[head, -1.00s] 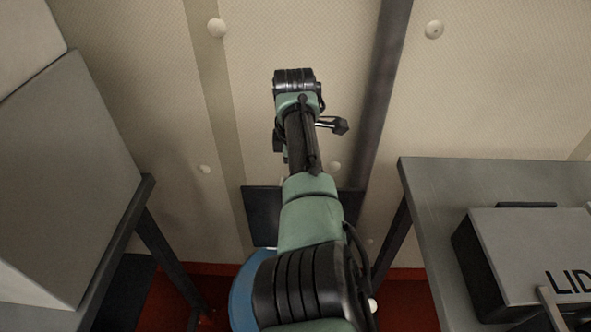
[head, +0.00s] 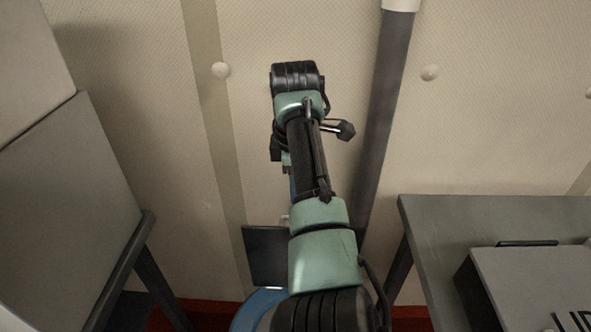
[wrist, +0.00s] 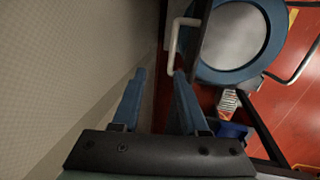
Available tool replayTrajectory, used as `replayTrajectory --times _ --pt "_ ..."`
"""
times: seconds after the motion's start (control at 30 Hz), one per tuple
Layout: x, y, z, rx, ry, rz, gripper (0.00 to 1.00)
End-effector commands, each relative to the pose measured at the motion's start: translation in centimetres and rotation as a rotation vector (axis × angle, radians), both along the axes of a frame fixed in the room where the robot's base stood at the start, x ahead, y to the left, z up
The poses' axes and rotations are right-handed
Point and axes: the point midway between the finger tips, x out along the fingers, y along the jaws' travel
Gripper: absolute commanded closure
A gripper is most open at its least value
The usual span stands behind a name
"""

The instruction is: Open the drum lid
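The drum (wrist: 275,30) has a blue round rim around a pale grey disc (wrist: 238,35) in the wrist view, at the upper right. A dark flat plate (wrist: 201,28) stands edge-on beside the rim, with a pale bent handle (wrist: 172,48) on its left. I cannot tell whether the disc or the plate is the lid. In the head view a blue curve of the drum (head: 250,312) shows at the bottom, with the dark plate (head: 264,257) behind it, both partly hidden by my arm. My gripper (wrist: 159,76) is open and empty, its fingertips left of and apart from the drum.
A grey table (head: 420,225) with a grey box (head: 530,285) stands at right. A large grey block (head: 70,200) on a dark-legged stand is at left. A padded wall (head: 290,30) with a vertical pole (head: 390,100) is behind. The floor (wrist: 290,110) is red.

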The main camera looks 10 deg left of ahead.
Motion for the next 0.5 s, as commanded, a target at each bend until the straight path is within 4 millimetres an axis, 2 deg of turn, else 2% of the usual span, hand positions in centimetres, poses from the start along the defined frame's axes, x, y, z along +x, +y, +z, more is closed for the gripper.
replayTrajectory --times 0.1,0.2,0.5 --pt "-0.4 -0.1 2.2 -0.001 -0.002 0.001 0.56" --pt "-0.7 -0.2 3.3 -0.001 0.002 0.000 0.56" --pt "-1.0 -0.2 4.1 -0.001 0.005 -0.001 0.56"
